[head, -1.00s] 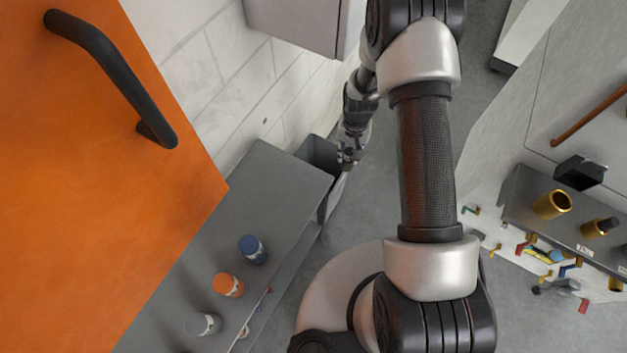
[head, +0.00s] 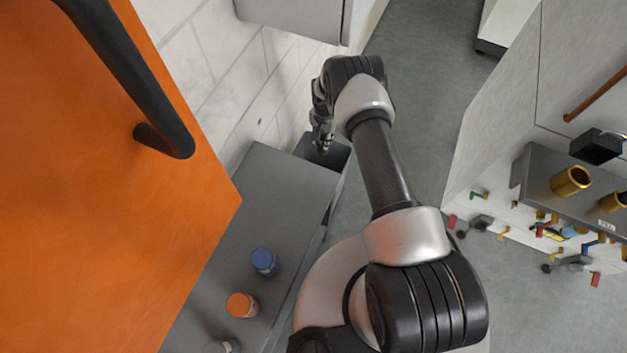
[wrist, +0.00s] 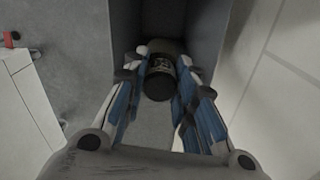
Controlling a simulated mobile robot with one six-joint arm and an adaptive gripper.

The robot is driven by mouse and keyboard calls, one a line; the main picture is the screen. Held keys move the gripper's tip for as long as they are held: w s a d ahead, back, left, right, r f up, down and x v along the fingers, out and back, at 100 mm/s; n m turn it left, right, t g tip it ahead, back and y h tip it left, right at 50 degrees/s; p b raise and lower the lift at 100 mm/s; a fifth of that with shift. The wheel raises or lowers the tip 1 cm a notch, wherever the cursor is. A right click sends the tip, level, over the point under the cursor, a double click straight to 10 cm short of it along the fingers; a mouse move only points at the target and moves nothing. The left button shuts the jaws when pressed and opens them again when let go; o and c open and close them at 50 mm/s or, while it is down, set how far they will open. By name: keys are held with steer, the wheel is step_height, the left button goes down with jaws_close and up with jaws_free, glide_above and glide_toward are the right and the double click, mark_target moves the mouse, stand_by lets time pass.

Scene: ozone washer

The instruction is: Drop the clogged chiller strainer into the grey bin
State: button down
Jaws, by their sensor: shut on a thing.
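The strainer (wrist: 160,80) shows in the wrist view as a short dark cylinder with a pale marking. It sits between my fingertips; in the head view I cannot make it out. My gripper (wrist: 161,88), with blue-sided fingers, is shut on it. In the head view my gripper (head: 322,143) points down over the grey bin (head: 341,160), close to the wall. In the wrist view the grey bin's wall (wrist: 207,30) rises on the far side, with the bin's inside behind the strainer. How far the strainer is from the bin floor I cannot tell.
A grey bench (head: 270,195) beside the bin carries a blue-capped jar (head: 264,262) and an orange-capped jar (head: 242,305). An orange panel with a black handle (head: 150,90) fills the left. A grey shelf with brass cups (head: 571,181) stands at right. Floor between is clear.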

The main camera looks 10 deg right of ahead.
steer(key=shift+f+b, duration=1.55)
steer(key=shift+f, duration=1.2)
steer(key=c, duration=1.2)
jaws_free()
